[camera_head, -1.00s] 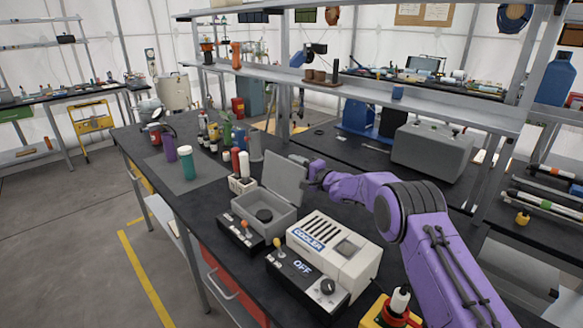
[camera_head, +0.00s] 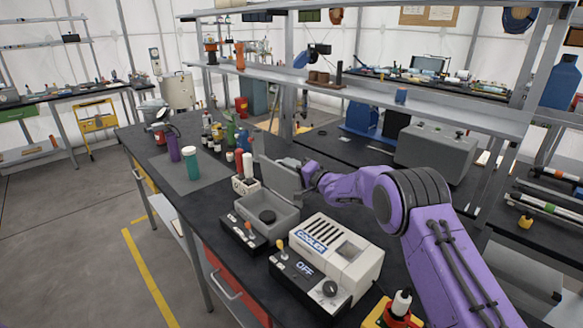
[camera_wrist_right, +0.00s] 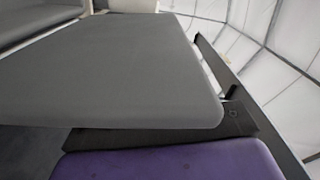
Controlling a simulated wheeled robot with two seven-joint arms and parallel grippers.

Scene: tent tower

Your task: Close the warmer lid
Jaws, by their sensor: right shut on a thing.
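The fingertips are partly hidden by the lid. My left gripper is not in view.
A white cooler (camera_head: 340,257) stands right of the warmer. A black switch box (camera_head: 243,232) sits in front of it. Bottles, including a teal one (camera_head: 191,165), stand left and behind. A metal shelf (camera_head: 390,92) runs above the bench's back.

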